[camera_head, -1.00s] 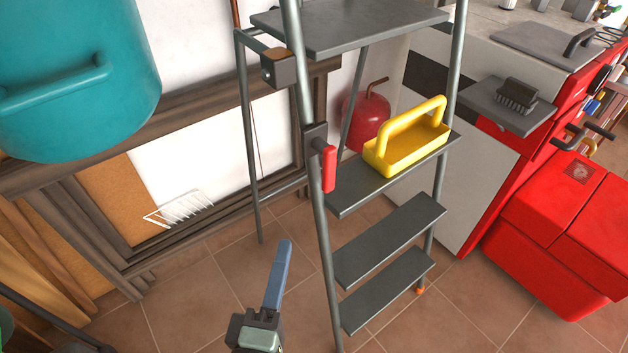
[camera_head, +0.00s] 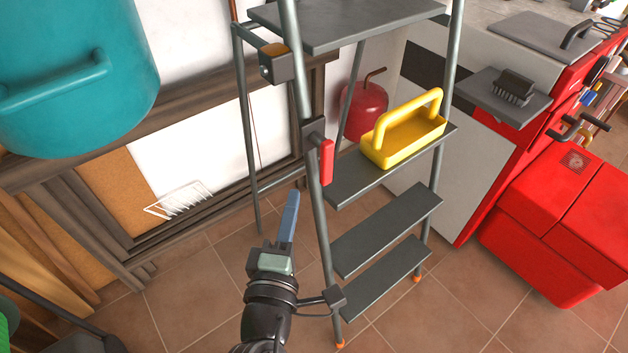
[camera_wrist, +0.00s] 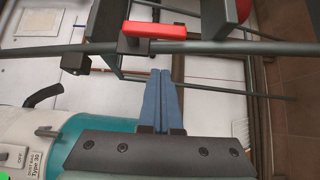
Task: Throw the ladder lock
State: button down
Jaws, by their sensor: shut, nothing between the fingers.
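The ladder lock is a red lever on a dark bracket on the ladder's near left rail. The red lever (camera_head: 327,162) hangs down along the rail in the head view. In the wrist view the red lever (camera_wrist: 154,30) lies sideways just beyond my fingertips. My gripper (camera_head: 291,196) has blue fingers, pressed together and empty. It points up, below and left of the lever, apart from it in the head view. In the wrist view the fingertips (camera_wrist: 160,72) sit below the lever; whether they touch the rail cannot be told.
The grey ladder (camera_head: 388,229) stands on a tiled floor. A yellow tool caddy (camera_head: 405,145) sits on one step. A teal tank (camera_head: 75,80) is at upper left, a red gas canister (camera_head: 364,110) behind the ladder, and a red cabinet (camera_head: 560,220) at right.

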aim_at(322, 160)
jog(key=w+d, duration=0.1)
jog(key=w, duration=0.1)
jog(key=w+d+p, duration=0.1)
jog(key=w+d, duration=0.1)
jog(key=shift+w+d, duration=0.15)
jog(key=shift+d, duration=0.15)
jog(key=shift+f, duration=0.15)
jog(key=shift+w+d+n+b, duration=0.1)
jog(key=shift+n+b, duration=0.2)
jog(key=shift+b, duration=0.5)
